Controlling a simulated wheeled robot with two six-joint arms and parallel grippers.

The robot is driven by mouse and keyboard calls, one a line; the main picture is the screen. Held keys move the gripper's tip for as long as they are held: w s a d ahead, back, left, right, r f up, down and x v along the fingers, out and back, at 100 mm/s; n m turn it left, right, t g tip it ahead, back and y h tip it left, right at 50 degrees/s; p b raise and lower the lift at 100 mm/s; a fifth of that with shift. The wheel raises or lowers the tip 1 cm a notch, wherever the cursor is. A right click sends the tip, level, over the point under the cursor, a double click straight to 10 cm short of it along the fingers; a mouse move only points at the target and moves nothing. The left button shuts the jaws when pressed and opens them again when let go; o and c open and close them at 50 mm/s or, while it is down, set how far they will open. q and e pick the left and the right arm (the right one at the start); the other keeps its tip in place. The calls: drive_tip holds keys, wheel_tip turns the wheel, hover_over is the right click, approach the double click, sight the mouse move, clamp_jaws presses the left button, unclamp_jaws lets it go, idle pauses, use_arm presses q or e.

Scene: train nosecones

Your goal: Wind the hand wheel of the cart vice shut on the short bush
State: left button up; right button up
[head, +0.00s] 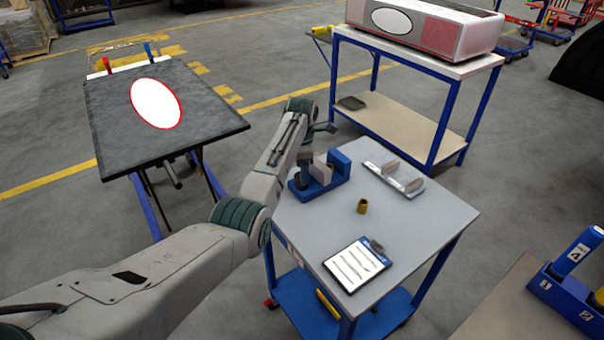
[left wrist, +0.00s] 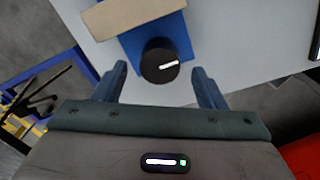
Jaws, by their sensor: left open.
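The blue cart vice (head: 338,178) stands at the back left of the grey-topped cart (head: 418,222), with a pale jaw block (head: 320,172). In the left wrist view, its black round hand wheel (left wrist: 160,62) with a white mark sits between the fingertips of my left gripper (left wrist: 158,72). The fingers are open, one on each side, with gaps to the wheel. In the head view my left gripper (head: 305,160) is above the wheel end of the vice. A small brass piece (head: 330,167) shows at the jaws, mostly hidden. A brass bush (head: 362,206) stands on the cart top. My right gripper is not in view.
A clipboard (head: 357,264) lies at the cart's front and a grey metal bracket (head: 394,179) at its back right. A dark tilted board (head: 110,125) stands left, a bench with a red-and-white box (head: 455,35) behind. The cart's right side is clear.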

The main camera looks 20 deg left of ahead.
use_arm(q)
drive_tip(key=shift+f, duration=1.75)
drive_tip(key=c, duration=1)
drive_tip(key=shift+p, duration=0.4)
